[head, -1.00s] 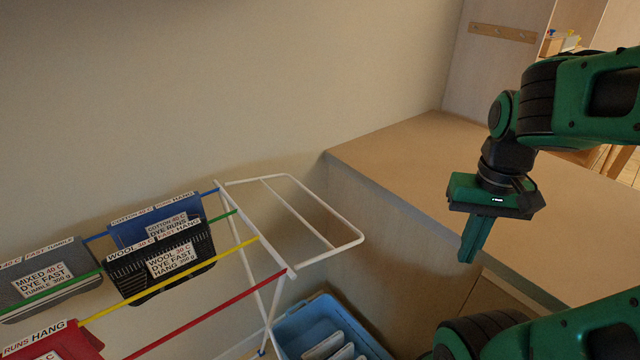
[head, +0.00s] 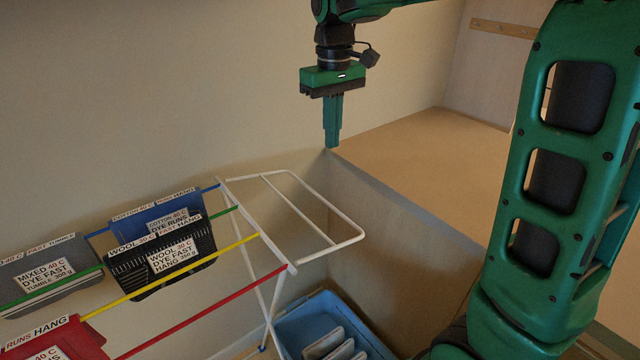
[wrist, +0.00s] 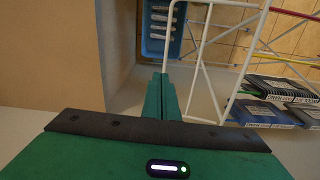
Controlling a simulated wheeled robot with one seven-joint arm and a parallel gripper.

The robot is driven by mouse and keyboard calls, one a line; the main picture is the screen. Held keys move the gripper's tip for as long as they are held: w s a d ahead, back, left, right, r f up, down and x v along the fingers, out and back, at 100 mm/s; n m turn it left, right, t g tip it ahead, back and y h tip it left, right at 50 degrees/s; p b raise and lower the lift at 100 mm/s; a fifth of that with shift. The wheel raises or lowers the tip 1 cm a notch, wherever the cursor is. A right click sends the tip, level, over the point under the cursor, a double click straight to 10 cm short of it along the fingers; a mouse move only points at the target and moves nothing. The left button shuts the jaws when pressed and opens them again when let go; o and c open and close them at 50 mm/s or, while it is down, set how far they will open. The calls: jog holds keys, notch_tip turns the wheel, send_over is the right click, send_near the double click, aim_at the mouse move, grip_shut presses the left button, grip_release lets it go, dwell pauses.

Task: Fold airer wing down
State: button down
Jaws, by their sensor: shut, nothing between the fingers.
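The white airer wing (head: 315,241) sticks out from the right end of the airer, roughly level, as a loop with a bar across it. It also shows in the wrist view (wrist: 200,62), to the right of my fingers. My gripper (head: 332,146) is shut and empty, fingers pointing down. In the head view it appears above the wing's back side, near the counter corner. In the wrist view my gripper (wrist: 160,78) shows its fingers together, beside the wing and apart from it as far as I can tell.
Cloths hang on coloured rails, including a dark labelled one (head: 165,255) and a red one (head: 55,340). A blue basket (head: 325,330) with several pale items stands on the floor below the wing. A wooden counter (head: 440,160) lies to the right; the wall is behind.

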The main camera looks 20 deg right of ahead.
aim_at(321, 197)
jog(key=shift+n, duration=0.3)
jog(key=f, duration=0.4)
jog(key=w+a+f, duration=0.1)
jog(key=f, duration=0.9)
jog(key=shift+w+a, duration=0.15)
jog(key=shift+a, duration=0.15)
jog(key=shift+r, duration=0.1)
jog(key=shift+a, duration=0.15)
